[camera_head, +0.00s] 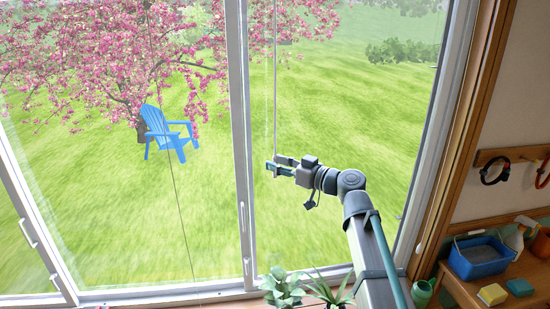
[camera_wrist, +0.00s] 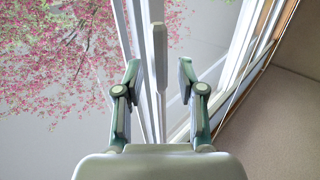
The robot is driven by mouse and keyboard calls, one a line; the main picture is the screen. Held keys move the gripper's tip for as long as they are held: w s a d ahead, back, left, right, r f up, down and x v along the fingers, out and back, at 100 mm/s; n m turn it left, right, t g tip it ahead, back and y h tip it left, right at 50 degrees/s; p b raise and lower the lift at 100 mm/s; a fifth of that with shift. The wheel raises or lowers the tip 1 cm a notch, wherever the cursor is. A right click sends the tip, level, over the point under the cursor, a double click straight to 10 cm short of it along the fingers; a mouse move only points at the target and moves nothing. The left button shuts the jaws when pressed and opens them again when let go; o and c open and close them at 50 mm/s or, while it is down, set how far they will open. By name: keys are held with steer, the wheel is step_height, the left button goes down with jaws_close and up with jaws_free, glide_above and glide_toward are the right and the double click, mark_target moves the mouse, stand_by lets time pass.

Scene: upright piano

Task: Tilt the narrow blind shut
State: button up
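A thin pale wand (camera_head: 275,80) hangs down in front of the right window pane and ends at my gripper (camera_head: 279,167). In the wrist view, a thicker grey-white bar, probably the wand's end (camera_wrist: 160,55), stands between the fingertips of my gripper (camera_wrist: 159,72). The two fingers are spread, with a gap to the bar on each side. I cannot tell how deep between the fingers the bar sits. No blind slats can be made out in either view, so the blind's tilt is hidden.
A window post (camera_head: 241,150) stands just left of my gripper. A thin dark cord (camera_head: 175,180) hangs at the left pane. Potted plants (camera_head: 282,287) sit below my arm. At the right, a wooden bench (camera_head: 455,290) holds a blue tub (camera_head: 480,258).

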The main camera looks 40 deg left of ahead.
steer(key=shift+a, duration=0.65)
jaws_close()
steer(key=shift+f, duration=0.1)
